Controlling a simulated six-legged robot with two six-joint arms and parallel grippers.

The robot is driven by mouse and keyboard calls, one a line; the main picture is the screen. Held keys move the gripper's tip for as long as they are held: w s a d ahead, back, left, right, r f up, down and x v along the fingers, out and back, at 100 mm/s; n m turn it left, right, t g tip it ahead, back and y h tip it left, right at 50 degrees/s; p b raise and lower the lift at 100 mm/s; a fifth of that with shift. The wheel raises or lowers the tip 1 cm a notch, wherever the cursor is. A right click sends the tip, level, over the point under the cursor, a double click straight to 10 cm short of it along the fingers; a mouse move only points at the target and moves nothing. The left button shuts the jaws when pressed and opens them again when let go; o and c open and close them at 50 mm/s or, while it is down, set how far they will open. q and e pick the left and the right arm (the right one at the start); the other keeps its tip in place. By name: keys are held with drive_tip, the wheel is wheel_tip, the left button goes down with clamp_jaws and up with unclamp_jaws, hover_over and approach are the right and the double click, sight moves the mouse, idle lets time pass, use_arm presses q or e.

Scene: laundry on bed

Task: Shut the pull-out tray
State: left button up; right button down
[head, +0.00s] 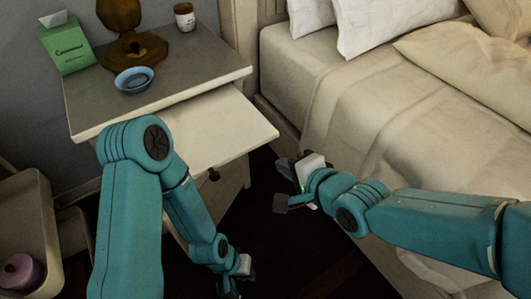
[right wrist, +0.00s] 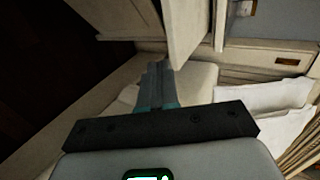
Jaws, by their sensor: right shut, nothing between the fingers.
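The pull-out tray (head: 215,130) is a flat pale board sticking out from under the nightstand's grey top in the head view. Its upper face is bare where it shows; my left arm covers part of its left side. In the right wrist view the tray (right wrist: 178,28) is a pale panel just beyond the fingers. My right gripper (head: 285,170) is shut and empty, lower right of the tray's front corner and apart from it in the picture. It shows in the right wrist view too (right wrist: 156,75). My left gripper (head: 230,286) is low in front of the nightstand, its jaws unclear.
The nightstand top (head: 185,85) holds a green tissue box (head: 66,44), a wooden object (head: 122,35), a blue bowl (head: 134,79) and a jar (head: 185,17). The bed (head: 340,110) stands close on the right. A bin (head: 40,215) is at left. Dark floor lies between.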

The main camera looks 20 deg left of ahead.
sight(258, 144)
drive_tip(key=b+x, duration=0.1)
drive_tip(key=x, duration=0.2)
drive_tip(key=r+x, duration=0.1)
drive_tip(key=x, duration=0.2)
drive_tip(key=b+x, duration=0.1)
drive_tip(key=x, duration=0.1)
drive_tip(key=shift+w+a+r+b, duration=0.15)
drive_tip(key=shift+w+a+b, duration=0.15)
drive_tip(key=shift+w+a, duration=0.3)
drive_tip(key=shift+w+a, duration=0.1)
